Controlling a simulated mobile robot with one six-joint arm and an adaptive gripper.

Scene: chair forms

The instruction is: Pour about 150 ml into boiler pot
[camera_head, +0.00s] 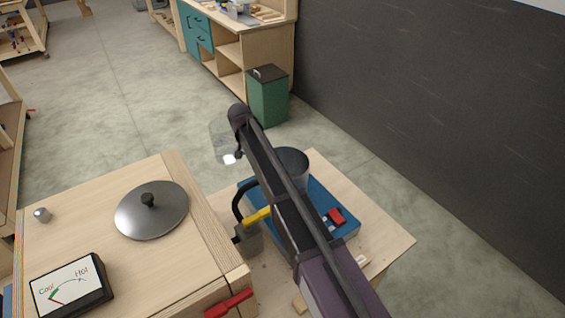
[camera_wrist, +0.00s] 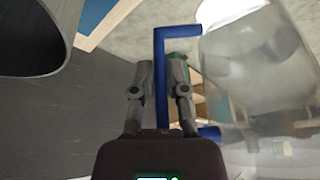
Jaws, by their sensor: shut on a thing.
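A clear jug (camera_head: 222,143) with a blue handle (camera_wrist: 159,85) is in the air at the end of my arm. In the wrist view the clear jug (camera_wrist: 255,65) fills the right side; its water level is hard to tell. My gripper (camera_wrist: 160,65) is shut on the blue handle. The boiler pot (camera_head: 293,162), a dark grey cylinder, stands on a blue base (camera_head: 340,228), partly hidden behind my arm. Its metal wall (camera_wrist: 35,35) also shows at the wrist view's upper left, apart from the jug. No stream of water is visible.
A round grey lid (camera_head: 151,208) and a Cool/Hot gauge (camera_head: 68,284) are on the wooden cabinet top at left. A red switch (camera_head: 336,216) is on the blue base. A green bin (camera_head: 268,97) stands behind by the dark wall.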

